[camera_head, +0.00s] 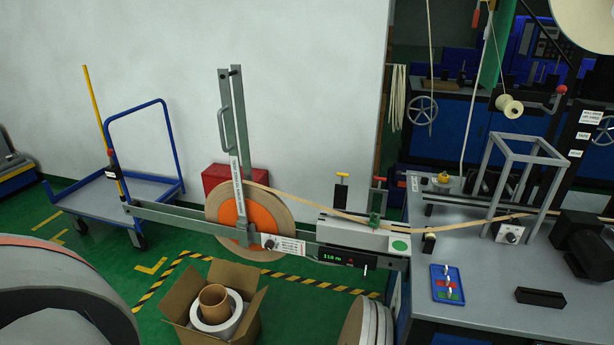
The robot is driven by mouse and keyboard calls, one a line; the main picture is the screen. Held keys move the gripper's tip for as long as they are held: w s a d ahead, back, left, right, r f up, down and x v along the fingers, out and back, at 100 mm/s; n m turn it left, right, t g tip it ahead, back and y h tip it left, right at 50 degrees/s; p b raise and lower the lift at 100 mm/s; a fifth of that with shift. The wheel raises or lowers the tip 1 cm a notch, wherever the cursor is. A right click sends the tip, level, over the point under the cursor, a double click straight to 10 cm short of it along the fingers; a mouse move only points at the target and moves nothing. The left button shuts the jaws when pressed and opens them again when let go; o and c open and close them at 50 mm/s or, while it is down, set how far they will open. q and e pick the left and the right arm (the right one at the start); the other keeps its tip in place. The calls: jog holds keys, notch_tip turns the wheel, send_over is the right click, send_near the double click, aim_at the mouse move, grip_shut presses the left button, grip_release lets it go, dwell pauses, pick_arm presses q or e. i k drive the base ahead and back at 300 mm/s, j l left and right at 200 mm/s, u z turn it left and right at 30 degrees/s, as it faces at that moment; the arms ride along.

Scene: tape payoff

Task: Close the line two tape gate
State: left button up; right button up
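A tape reel (265,217) with an orange face hangs on a long grey beam (170,211). A grey two-bar frame with a handle (222,128) stands upright at the reel, and a labelled strip (238,188) crosses the reel's face. Tape (330,207) runs right from the reel to a white guide block (360,234). On the block are a yellow-topped post (341,190) and a red-topped post with a green part (377,203). I cannot tell which part is the line two gate. Neither of my grippers is in view.
A blue cart (125,190) stands at left. An open carton (247,279) with rolls sits on the floor below the reel. A grey bench (480,281) at right holds a wire frame, a blue tray (447,284) and a black block (540,297). Large round shapes fill the lower left.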

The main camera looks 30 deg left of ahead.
aim_at(340, 191)
jog(key=u, duration=0.85)
jog(key=i+j+u, duration=0.1)
jog(key=u, duration=0.2)
